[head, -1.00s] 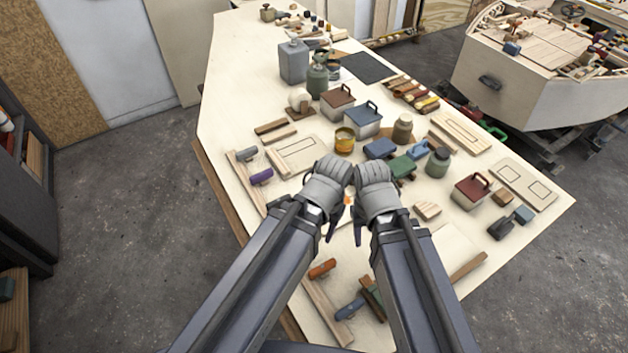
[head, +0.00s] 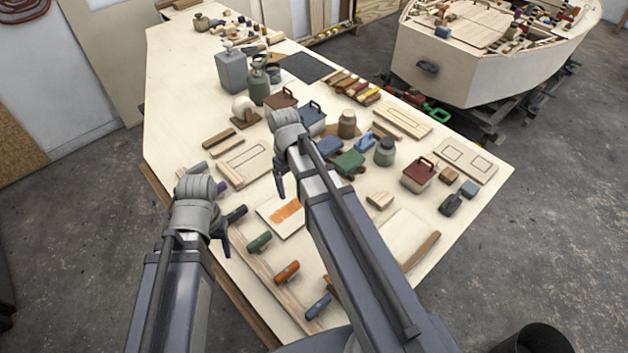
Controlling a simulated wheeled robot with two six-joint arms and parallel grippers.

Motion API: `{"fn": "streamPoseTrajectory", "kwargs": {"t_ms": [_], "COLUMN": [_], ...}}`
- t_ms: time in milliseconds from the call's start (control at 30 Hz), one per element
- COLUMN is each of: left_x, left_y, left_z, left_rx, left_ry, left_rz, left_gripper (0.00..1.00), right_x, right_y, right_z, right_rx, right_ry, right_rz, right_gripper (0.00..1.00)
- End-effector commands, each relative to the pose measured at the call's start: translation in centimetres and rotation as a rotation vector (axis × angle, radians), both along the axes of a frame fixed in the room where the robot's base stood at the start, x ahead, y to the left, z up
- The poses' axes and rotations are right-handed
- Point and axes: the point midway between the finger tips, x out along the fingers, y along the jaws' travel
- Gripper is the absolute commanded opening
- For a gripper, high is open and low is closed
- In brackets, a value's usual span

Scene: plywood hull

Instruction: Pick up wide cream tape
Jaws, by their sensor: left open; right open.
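A round cream roll (head: 243,107), which looks like the wide cream tape, sits on a small brown wooden base on the bench, left of the middle in the head view. My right gripper (head: 280,190) is in front of it and a little right, apart from it, open and holding nothing I can see. My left gripper (head: 235,232) is open over the bench's left edge, nearer to me and well short of the roll. My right arm and wrist hide part of the bench middle.
A grey can (head: 231,72) and a green bottle (head: 259,86) stand just behind the roll. Wooden strips (head: 222,138) lie in front of it. Several coloured-handled tools lie near the front edge.

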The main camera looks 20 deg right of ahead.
Motion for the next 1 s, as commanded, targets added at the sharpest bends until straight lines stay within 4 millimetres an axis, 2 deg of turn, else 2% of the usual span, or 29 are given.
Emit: {"fn": "streamPoseTrajectory", "kwargs": {"t_ms": [33,100,200,300,533,800,1000], "left_x": [0.0,0.0,0.0,0.0,0.0,0.0,0.0], "left_y": [0.0,0.0,0.0,0.0,0.0,0.0,0.0], "left_z": [0.6,0.8,1.1,1.2,0.7,-1.6,-1.6], "left_rx": [0.000,0.000,0.000,0.000,0.000,0.000,0.000], "left_ry": [0.000,0.000,0.000,0.000,0.000,0.000,0.000], "left_rz": [0.000,0.000,0.000,0.000,0.000,0.001,0.001], "left_gripper": [0.61,0.61,0.61,0.61,0.61,0.61,0.61], "right_x": [1.7,2.8,3.7,4.0,4.0,4.1,4.1], "right_y": [-2.3,-4.8,-7.3,-8.6,-9.0,-8.9,-8.9], "right_z": [0.6,0.8,1.1,1.2,0.7,-1.6,-1.6], "right_rx": [0.008,0.018,0.026,0.031,0.031,0.031,0.031], "right_ry": [-0.004,-0.009,-0.014,-0.018,-0.020,-0.020,-0.020], "right_rz": [-0.009,-0.007,-0.003,0.000,0.003,0.002,0.002], "right_gripper": [0.88,0.88,0.88,0.88,0.88,0.88,0.88]}}
